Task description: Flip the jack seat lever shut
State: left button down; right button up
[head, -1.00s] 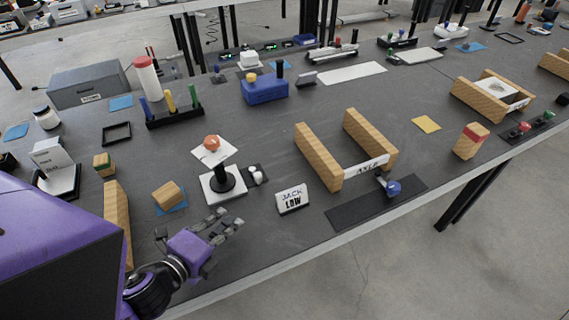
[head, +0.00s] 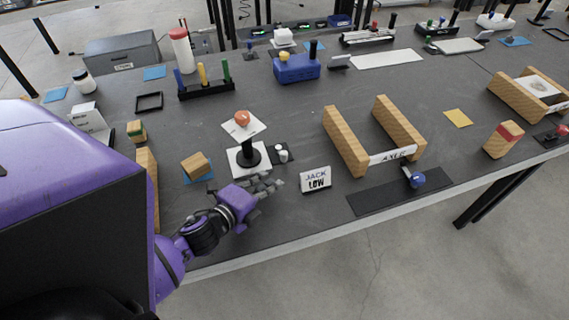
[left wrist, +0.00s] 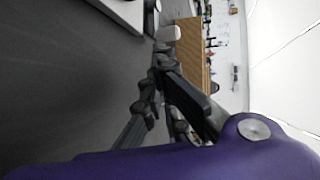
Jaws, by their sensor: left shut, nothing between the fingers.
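The jack (head: 247,158), a white base with a black post, a tilted white plate and an orange ball on top, stands on the table. A small dark plate with white knobs (head: 282,154) sits beside it. A lever with a blue knob (head: 416,180) stands at a dark strip in front of the axle cradle. No label tells which is the jack seat lever. My left gripper (head: 270,184) is shut and empty, just in front of the jack base. Its dark fingers also show in the left wrist view (left wrist: 160,75). My right gripper is out of view.
The wooden axle cradle (head: 345,141) is farther right. A wooden block (head: 196,165) on a blue patch lies left of the jack. The table's front edge is close below the gripper.

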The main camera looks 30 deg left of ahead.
aim_at(284, 156)
pick_arm(q)
jog(key=x, duration=0.2)
jog(key=r+p+x, duration=0.1)
jog(key=x, duration=0.2)
jog(key=shift+w, duration=0.55)
jog(key=shift+w+d+f, duration=0.1)
jog(key=shift+w, duration=0.35)
jog(key=shift+w+d, duration=0.45)
jog(key=shift+d, duration=0.05)
jog(key=shift+s, duration=0.15)
